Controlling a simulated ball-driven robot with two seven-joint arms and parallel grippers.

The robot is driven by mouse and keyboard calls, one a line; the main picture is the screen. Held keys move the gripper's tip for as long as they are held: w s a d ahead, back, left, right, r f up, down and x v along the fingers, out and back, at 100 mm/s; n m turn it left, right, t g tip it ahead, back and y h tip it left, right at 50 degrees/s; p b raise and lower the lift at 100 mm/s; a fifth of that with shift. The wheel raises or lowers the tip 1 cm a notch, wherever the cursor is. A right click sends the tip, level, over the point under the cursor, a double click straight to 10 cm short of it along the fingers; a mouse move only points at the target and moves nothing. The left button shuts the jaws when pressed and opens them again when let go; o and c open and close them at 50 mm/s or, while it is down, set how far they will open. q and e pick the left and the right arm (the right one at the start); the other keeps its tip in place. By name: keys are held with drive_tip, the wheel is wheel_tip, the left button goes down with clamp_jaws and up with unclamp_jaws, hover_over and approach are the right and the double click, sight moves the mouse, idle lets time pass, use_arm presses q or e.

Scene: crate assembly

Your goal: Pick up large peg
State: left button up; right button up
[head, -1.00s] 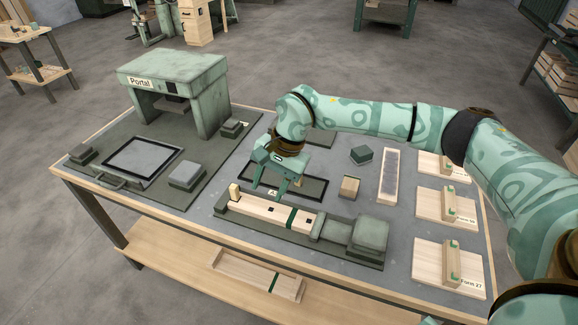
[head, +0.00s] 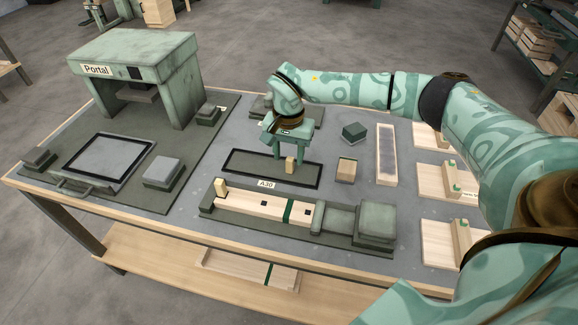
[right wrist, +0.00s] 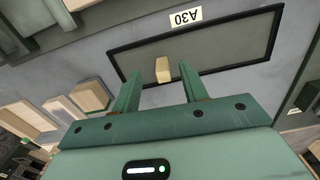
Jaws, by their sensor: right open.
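A small light wooden peg (head: 291,165) stands upright on the dark framed A30 tray (head: 240,172), towards its right part. I take it to be the large peg. My right gripper (head: 291,151) is over the tray, open, with its two fingers apart at either side of the peg. In the right wrist view the peg (right wrist: 162,70) shows between the fingertips (right wrist: 159,72), with gaps on both sides. Contact is not visible. Another pale peg (head: 221,188) stands at the left end of the wooden beam in the long fixture. My left gripper is not in view.
The long fixture (head: 375,222) lies in front of the tray. The Portal press (head: 135,65) stands at the left.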

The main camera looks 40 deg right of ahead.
sight(289, 161)
drive_tip(key=f, duration=0.1)
drive_tip(key=f+b, duration=0.1)
drive_tip(key=f, duration=0.1)
drive_tip(key=f+b, duration=0.1)
drive_tip(key=f, duration=0.1)
drive_tip(key=shift+w+d+f, duration=0.1)
drive_tip(key=shift+w+d, duration=0.2)
drive_tip(key=shift+w, duration=0.05)
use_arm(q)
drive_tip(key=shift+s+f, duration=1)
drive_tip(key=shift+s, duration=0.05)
use_arm(e)
clamp_jaws()
drive_tip(key=shift+r, duration=0.25)
